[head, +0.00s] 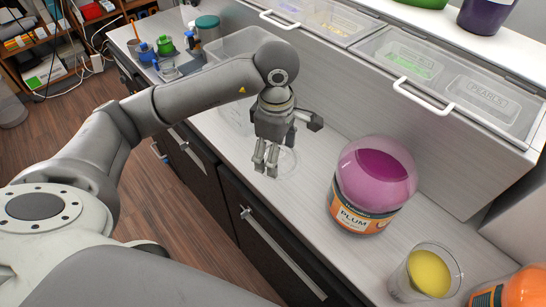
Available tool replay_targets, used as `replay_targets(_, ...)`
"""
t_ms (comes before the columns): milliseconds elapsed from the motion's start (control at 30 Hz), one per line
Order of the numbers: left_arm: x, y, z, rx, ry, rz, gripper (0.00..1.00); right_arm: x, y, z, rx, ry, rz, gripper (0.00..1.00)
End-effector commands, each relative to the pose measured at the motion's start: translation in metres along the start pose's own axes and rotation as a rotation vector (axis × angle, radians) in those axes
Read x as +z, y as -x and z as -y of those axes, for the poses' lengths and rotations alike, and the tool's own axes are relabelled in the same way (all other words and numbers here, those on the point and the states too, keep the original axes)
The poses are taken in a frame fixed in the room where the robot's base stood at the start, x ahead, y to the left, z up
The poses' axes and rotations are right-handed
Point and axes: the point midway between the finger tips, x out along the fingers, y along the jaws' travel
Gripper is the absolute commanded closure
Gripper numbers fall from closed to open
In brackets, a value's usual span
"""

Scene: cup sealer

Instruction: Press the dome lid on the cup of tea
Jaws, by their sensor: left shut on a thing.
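My left gripper (266,168) points down over the counter, its fingers close together. A faint clear round shape, which looks like the dome lid (288,163), shows at its fingertips. The gripper is shut on it; the lid's outline is hard to make out, and I cannot tell whether it touches the counter. A clear cup with yellow contents (428,272), which looks like the cup of tea, stands upright at the lower right, well apart from the gripper. Its top shows no lid. My right gripper is not in view.
A plum jar (352,217) with a pink top stands between the gripper and the cup. An orange jar (525,288) is at the lower right corner. Lidded topping bins (450,85) line the back. Small bottles (165,45) stand at the far left end of the counter (312,140).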

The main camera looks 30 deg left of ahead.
Motion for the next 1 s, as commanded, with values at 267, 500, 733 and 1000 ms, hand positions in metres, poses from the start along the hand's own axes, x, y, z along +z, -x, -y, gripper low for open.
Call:
replay_targets(267, 0.033, 0.026, 0.047, 0.005, -0.005, 0.000, 0.39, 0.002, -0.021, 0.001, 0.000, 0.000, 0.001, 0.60)
replay_targets(500, 0.047, 0.037, 0.069, 0.003, -0.001, 0.001, 0.39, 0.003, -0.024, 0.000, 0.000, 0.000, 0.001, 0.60)
replay_targets(733, 0.051, 0.041, 0.075, 0.000, 0.000, 0.000, 0.39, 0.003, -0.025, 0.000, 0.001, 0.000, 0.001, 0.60)
replay_targets(1000, 0.051, 0.041, 0.076, -0.001, 0.000, 0.000, 0.39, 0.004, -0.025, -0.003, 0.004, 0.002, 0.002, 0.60)
